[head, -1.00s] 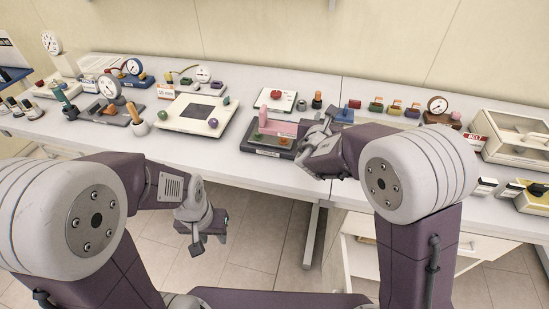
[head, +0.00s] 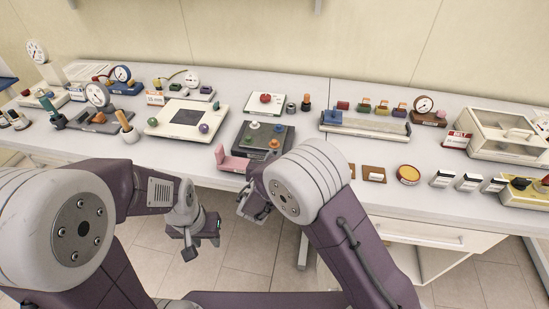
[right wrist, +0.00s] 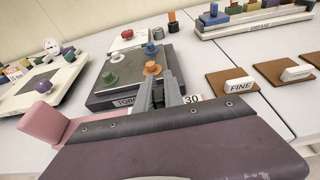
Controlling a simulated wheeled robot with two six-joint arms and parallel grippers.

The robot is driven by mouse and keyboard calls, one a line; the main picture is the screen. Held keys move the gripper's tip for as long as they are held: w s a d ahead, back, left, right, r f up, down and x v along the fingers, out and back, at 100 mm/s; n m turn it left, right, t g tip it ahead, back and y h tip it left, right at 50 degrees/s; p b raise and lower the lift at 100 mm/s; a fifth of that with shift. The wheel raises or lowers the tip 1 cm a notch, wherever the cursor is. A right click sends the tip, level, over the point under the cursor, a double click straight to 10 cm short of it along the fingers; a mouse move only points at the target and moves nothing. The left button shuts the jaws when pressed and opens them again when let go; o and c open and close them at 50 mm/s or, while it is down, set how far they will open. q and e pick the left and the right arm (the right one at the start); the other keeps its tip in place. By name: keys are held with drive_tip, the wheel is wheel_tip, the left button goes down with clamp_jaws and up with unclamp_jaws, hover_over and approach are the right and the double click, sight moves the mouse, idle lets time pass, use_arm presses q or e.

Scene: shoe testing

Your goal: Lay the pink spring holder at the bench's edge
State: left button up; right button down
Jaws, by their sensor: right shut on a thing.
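The pink spring holder (head: 236,163) is at the bench's front edge, just in front of the dark block with knobs (head: 262,141). Its raised end stands up on the left. In the right wrist view the pink holder (right wrist: 44,122) shows at the left, and the rest is hidden behind my gripper body. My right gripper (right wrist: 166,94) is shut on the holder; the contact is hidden. I cannot tell whether the holder touches the bench. My left gripper (head: 190,246) hangs in front of the bench, clear of everything, and its jaw opening is unclear.
A cream plate (head: 160,118) with a dark square stands left of the dark block. A long grey rail (head: 365,124) with a blue block lies to the right. Brown tiles (head: 374,174) and a yellow round tin (head: 408,174) lie near the front edge. Bench between block and tiles is partly hidden by my arm.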

drive_tip(key=shift+w+f, duration=0.15)
drive_tip(key=shift+f, duration=0.5)
drive_tip(key=shift+f, duration=0.1)
drive_tip(key=c, duration=1.5)
unclamp_jaws()
drive_tip(key=shift+o, duration=0.2)
